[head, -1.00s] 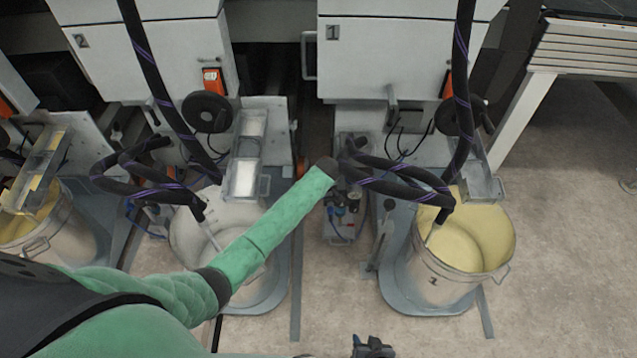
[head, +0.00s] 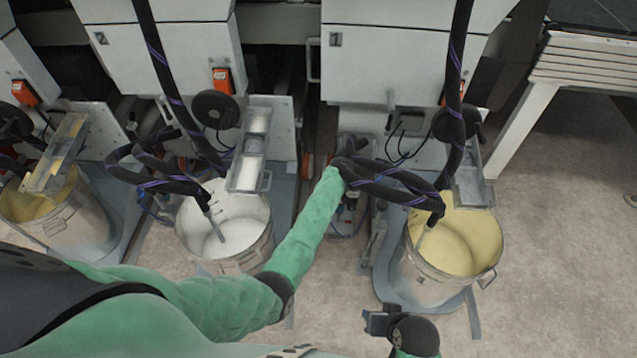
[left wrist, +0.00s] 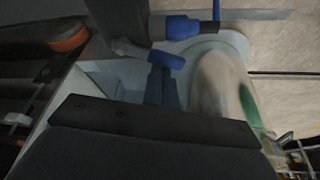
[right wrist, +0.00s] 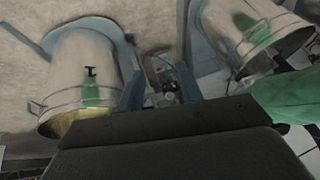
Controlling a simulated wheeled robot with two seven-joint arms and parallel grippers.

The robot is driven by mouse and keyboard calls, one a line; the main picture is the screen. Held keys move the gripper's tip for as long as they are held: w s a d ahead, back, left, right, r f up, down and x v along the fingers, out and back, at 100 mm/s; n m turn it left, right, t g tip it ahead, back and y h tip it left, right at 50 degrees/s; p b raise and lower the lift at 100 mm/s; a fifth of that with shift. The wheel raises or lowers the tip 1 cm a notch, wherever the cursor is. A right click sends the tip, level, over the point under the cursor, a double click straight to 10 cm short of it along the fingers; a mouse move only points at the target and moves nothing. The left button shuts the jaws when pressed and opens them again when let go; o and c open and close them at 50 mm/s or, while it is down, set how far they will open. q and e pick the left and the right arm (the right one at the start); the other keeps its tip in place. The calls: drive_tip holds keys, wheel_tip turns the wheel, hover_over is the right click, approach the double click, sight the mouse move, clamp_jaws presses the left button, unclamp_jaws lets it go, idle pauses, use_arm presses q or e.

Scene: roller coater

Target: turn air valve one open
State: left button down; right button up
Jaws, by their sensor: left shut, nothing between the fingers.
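My left arm reaches to the small air unit below machine one. In the head view the left hand is hidden behind black hoses. In the left wrist view the left gripper (left wrist: 162,72) is shut and empty, its fingertips close to a blue valve handle (left wrist: 174,60) on a grey stem; I cannot tell if they touch. A blue fitting (left wrist: 185,27) is just beyond. The air unit (head: 348,218) is partly covered by my arm and hoses in the head view. My right gripper (head: 378,322) is low at the front, away from the valve, with its fingers apart in the right wrist view (right wrist: 158,85).
A bucket of yellow liquid (head: 428,278) stands right of the air unit, and a bucket of white liquid (head: 225,262) left of it. Black hoses (head: 400,188) loop over the work area. Open floor (head: 560,230) lies to the right.

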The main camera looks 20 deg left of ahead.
use_arm(q)
drive_tip(key=shift+s+d+n+p, duration=0.2)
drive_tip(key=shift+d+n+p, duration=0.15)
drive_tip(key=shift+d, duration=0.45)
use_arm(e)
drive_tip(key=r, duration=0.1)
drive_tip(key=d+r, duration=0.1)
drive_tip(key=r, duration=0.1)
drive_tip(key=shift+s+d+r+g, duration=0.2)
drive_tip(key=shift+s+r+g, duration=0.1)
drive_tip(key=shift+s, duration=0.1)
use_arm(q)
drive_tip(key=shift+w, duration=0.15)
use_arm(e)
drive_tip(key=shift+d, duration=0.1)
